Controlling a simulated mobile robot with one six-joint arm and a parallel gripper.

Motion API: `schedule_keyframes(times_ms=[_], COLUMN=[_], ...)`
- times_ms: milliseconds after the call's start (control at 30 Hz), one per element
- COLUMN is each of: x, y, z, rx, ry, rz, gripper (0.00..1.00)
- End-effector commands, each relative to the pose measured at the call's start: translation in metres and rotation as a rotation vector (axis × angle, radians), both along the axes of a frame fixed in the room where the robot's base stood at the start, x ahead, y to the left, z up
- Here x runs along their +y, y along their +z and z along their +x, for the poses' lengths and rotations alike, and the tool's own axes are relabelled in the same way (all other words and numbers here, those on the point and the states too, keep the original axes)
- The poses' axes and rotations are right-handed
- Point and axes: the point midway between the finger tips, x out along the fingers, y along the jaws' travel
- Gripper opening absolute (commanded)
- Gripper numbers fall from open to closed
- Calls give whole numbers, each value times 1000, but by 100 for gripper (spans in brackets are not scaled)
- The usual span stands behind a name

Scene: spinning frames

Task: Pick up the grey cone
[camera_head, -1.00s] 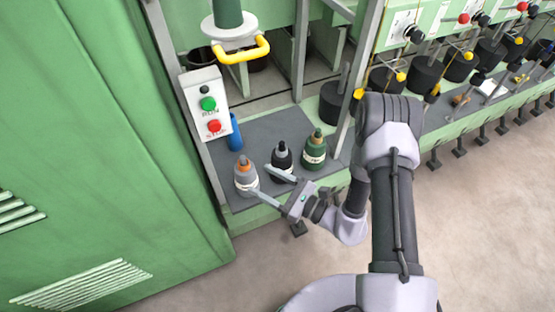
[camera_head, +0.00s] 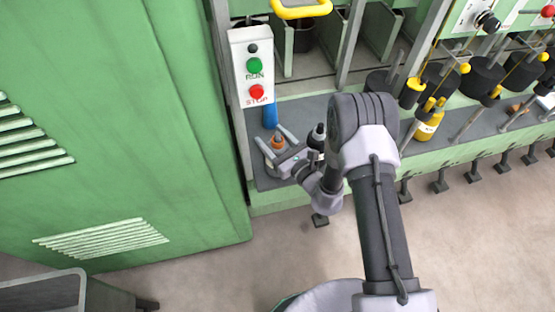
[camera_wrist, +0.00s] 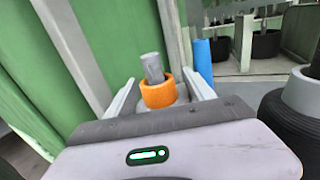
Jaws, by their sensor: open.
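The grey cone (camera_head: 272,155) has an orange band near its top and stands upright at the left end of the grey shelf (camera_head: 312,110), partly hidden by my gripper. In the wrist view, its grey tip (camera_wrist: 152,67) and orange band show straight ahead; its lower body is hidden. My gripper (camera_head: 269,133) is open, with one finger on each side of the cone's upper part. I cannot tell whether the fingers touch it. It also shows in the wrist view (camera_wrist: 160,82).
A black cone (camera_head: 318,132) stands close on the right, also large in the wrist view (camera_wrist: 291,122). A blue cylinder (camera_head: 270,116) stands behind, below the RUN/STOP box (camera_head: 254,65). A green cabinet wall (camera_head: 120,120) is at left. A yellow bottle-shaped cone (camera_head: 430,123) is farther right.

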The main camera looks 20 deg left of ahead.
Motion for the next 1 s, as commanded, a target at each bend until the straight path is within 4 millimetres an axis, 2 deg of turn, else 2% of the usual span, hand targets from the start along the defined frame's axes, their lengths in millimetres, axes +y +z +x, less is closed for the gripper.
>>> schedule_keyframes(times_ms=[233, 267, 500, 567, 1000], x=[5, 5, 4, 4, 4], y=[1, 1, 1, 1, 2], z=[3, 3, 3, 3, 3], rx=[1, 1, 1, 1, 1], ry=[0, 0, 0, 0, 0], rz=[0, 0, -1, -1, -1], gripper=[62, 58, 11, 0, 0])
